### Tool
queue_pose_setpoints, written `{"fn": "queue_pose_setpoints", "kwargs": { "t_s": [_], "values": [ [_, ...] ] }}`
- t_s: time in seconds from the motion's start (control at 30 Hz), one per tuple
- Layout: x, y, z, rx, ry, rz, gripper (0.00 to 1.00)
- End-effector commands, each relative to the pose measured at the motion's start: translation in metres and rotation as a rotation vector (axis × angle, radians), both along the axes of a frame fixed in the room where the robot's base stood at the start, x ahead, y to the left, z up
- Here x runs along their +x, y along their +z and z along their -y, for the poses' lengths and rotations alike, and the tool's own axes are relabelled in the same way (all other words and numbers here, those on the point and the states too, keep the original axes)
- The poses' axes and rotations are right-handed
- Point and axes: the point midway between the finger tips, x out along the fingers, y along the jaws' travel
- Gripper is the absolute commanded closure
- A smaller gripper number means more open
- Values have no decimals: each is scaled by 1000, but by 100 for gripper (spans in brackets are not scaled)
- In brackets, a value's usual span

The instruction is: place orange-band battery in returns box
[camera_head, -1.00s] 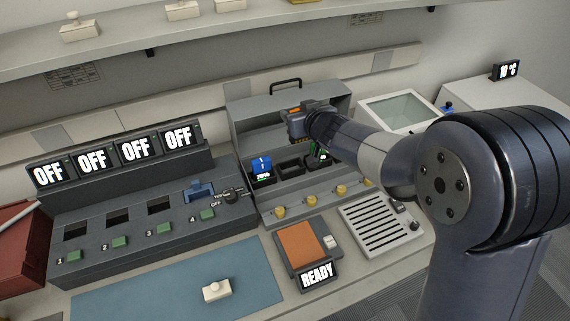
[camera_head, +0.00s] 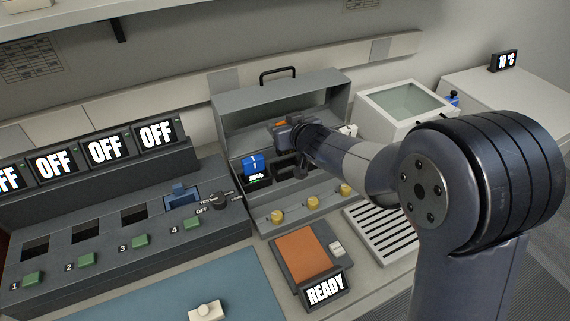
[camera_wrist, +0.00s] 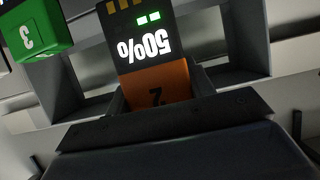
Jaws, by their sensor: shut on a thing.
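The orange-band battery (camera_wrist: 160,88) fills the middle of the wrist view. It has a dark body, an upside-down 50% readout, green lights and a "2" on the orange band. My gripper (camera_wrist: 160,132) is shut on its orange end. In the head view, my gripper (camera_head: 292,130) is inside the open grey case, above its slot row, with a bit of the battery's orange (camera_head: 280,124) showing. Whether the battery is fully clear of the slots I cannot tell. No box marked for returns is recognisable in the head view.
A blue battery (camera_head: 253,165) sits in the case's (camera_head: 225,128) left slot. A green battery (camera_wrist: 38,35) marked 3 is close by in the wrist view. A white box with a glassy top (camera_head: 405,102) stands right of the case. A charger with OFF displays (camera_head: 105,150) is left.

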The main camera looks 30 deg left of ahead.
Motion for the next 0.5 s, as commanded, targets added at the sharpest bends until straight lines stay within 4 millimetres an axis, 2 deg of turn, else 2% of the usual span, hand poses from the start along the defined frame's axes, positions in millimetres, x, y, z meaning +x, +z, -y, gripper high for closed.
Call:
{"fn": "queue_pose_setpoints", "kwargs": {
  "t_s": [0.03, 0.1, 0.33, 0.5],
  "values": [
    [0, -17, 0, 0, 1, -2, 75],
    [0, -28, 0, 0, 1, -2, 75],
    [0, -48, 0, 0, 1, 0, 75],
    [0, -74, 0, -2, 0, -3, 75]
  ]
}}
